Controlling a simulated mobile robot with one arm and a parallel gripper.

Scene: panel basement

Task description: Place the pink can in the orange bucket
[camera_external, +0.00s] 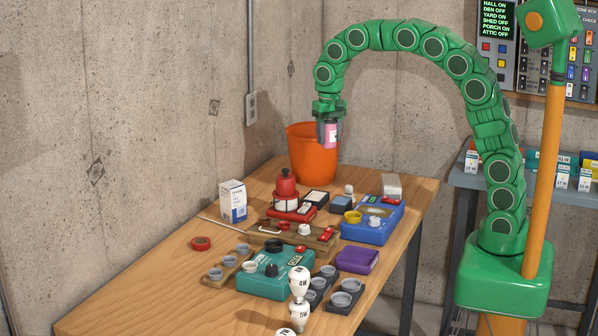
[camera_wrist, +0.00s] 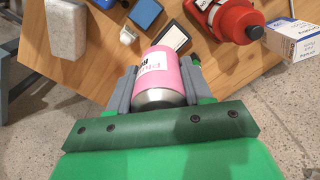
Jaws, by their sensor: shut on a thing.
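The pink can (camera_external: 331,134), with a white label, is between the fingers of my gripper (camera_external: 329,142). My gripper is shut on it and holds it in the air above the table's back part. In the wrist view the pink can (camera_wrist: 158,72) lies between the two grey fingers, its silver end toward the camera. The orange bucket (camera_external: 309,163) stands upright at the table's back corner. The can overlaps the right end of its rim in the external view. The bucket does not show in the wrist view, and its inside is hidden.
On the wooden table (camera_external: 160,275) stand a red bottle (camera_external: 285,186), a white box (camera_external: 233,201), a light block (camera_external: 392,186), a blue device (camera_external: 372,225) and a teal device (camera_external: 275,273). White bulbs (camera_external: 299,283) are at the front. A concrete wall is behind.

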